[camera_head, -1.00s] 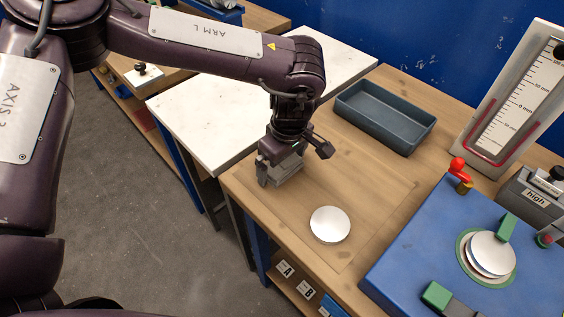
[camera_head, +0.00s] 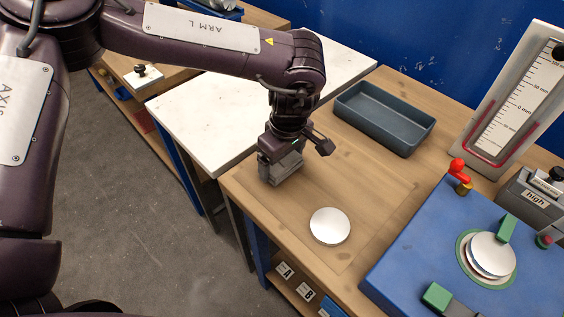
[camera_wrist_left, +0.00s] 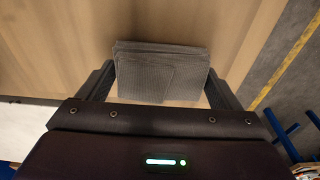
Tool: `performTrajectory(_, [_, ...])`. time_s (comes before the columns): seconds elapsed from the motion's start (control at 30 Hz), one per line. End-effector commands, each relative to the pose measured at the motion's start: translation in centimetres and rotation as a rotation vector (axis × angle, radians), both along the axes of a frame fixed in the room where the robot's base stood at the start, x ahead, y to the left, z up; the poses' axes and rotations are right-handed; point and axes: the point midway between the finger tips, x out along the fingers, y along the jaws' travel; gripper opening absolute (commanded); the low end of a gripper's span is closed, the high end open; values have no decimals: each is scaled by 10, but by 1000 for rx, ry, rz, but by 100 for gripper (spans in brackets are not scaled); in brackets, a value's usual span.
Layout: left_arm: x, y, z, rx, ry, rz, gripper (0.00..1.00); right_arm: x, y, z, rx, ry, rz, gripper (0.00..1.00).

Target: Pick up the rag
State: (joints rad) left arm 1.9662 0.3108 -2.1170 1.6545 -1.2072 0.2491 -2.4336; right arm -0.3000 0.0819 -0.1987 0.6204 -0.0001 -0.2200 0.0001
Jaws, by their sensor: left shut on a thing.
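The rag (camera_wrist_left: 160,72) is a grey, folded cloth with layered edges. It sits between the two fingers of my left gripper (camera_wrist_left: 158,88) in the left wrist view, and the gripper is shut on it. In the head view the grey rag (camera_head: 287,168) shows below my left gripper (camera_head: 281,165), over the left part of the wooden table (camera_head: 385,195). I cannot tell whether the rag still touches the table top. My right gripper is not in view.
A white disc (camera_head: 330,226) lies in front of the gripper. A dark open tray (camera_head: 372,128) stands behind it. A blue machine (camera_head: 420,252) with green clamps and a tilted gauge (camera_head: 519,95) are at the right. A white-topped table (camera_head: 215,112) adjoins at the left.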

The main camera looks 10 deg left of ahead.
Motion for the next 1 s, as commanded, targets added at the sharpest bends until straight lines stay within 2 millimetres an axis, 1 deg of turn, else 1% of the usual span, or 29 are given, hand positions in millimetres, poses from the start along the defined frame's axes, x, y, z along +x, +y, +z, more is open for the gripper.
performTrajectory(0.17, [1, 0, 33, -3, -6, 0, 63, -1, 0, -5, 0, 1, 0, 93])
performTrajectory(0.27, [1, -1, 60, -2, -7, 0, 63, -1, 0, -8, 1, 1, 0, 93])
performTrajectory(0.4, [1, -1, 102, -3, -7, 1, 63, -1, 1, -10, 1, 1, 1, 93])
performTrajectory(0.53, [1, -1, 137, -3, -6, 0, 63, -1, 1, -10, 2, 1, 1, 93])
performTrajectory(0.6, [1, 0, 154, 1, -6, 0, 63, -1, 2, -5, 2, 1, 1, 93])
performTrajectory(0.7, [1, 0, 170, 1, -4, 0, 63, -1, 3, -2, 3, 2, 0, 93])
performTrajectory(0.8, [0, -1, 180, 0, -2, -1, 63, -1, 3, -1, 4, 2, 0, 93])
performTrajectory(1.0, [0, 0, 187, -1, 1, -1, 63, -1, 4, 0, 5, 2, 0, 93])
